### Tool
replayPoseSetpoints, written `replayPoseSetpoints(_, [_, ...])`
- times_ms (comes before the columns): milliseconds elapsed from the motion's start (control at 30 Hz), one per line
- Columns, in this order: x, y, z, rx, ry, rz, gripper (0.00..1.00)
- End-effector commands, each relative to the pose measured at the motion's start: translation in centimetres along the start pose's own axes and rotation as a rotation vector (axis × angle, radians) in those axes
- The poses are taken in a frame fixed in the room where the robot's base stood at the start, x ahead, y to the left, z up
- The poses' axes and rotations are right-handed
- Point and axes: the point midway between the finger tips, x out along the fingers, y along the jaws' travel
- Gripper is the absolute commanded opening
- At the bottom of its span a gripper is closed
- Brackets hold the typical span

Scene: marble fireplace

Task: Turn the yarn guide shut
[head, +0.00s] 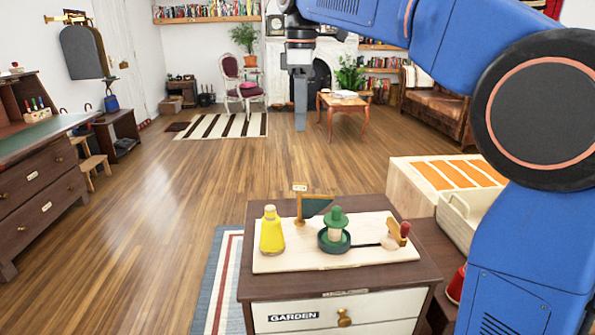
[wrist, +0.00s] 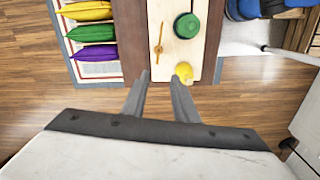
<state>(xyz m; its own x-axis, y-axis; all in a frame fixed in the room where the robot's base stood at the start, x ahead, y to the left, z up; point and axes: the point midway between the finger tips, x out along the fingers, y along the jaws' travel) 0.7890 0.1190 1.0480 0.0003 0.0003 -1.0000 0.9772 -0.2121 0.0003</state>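A pale board (head: 280,262) lies on top of a dark wooden cabinet. At its back edge stands a small wooden post with a dark green flag-like plate (head: 318,207) and a little tag above; it is probably the yarn guide. From above, in the wrist view, it is a thin wooden bar (wrist: 159,37). A yellow cone (head: 271,232) stands at the board's left, and a green spool (head: 335,236) in a green dish stands mid-board. My gripper (head: 300,120) hangs high, apart from the board. In the wrist view its fingers (wrist: 160,82) are spread and empty.
A wooden piece with a red knob (head: 399,232) stands at the board's right. A crate with orange stripes (head: 455,174) is to the right of the cabinet. Yellow, green and purple cushions (wrist: 92,33) lie beside the cabinet. The wooden floor (head: 170,220) at left is clear.

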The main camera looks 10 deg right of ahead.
Motion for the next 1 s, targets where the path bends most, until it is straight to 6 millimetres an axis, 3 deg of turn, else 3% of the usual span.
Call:
replayPoseSetpoints(267, [1.4,0.0,-0.1,-0.006,-0.001,-0.002,0.27])
replayPoseSetpoints(1000, [14.1,0.0,-0.1,-0.005,-0.002,-0.003,0.27])
